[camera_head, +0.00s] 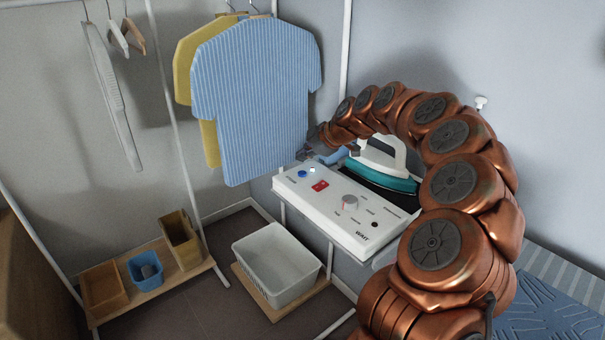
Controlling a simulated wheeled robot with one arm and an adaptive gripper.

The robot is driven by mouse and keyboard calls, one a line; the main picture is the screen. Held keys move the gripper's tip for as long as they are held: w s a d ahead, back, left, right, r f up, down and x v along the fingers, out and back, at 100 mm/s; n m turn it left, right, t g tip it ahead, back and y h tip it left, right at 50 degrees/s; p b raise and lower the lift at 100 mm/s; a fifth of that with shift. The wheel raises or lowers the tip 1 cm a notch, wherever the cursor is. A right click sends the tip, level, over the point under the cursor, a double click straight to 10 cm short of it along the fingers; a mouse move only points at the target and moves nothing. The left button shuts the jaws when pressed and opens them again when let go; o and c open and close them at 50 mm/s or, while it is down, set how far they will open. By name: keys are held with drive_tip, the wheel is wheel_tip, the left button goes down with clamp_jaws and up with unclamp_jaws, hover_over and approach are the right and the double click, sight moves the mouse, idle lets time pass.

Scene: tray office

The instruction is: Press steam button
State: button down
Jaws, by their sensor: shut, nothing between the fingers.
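A white control panel (330,213) of the ironing station carries a small blue button (302,173) near its far left end, a red switch (320,186) and a grey knob (350,202). The label beside the blue button is too small to read, so I cannot tell for sure that it is the steam button. My gripper (309,153) is small and dark at the end of my copper arm, just behind the panel's far end, near the blue button. It is shut and empty. I see no contact with the button.
A teal and white iron (382,166) stands behind the panel, partly under my arched arm. A blue striped shirt (255,90) and a yellow shirt (187,65) hang left of my gripper. A white basket (277,287) stands below. The space above the panel's front is clear.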

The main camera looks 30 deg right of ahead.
drive_tip(key=shift+r, duration=1.4)
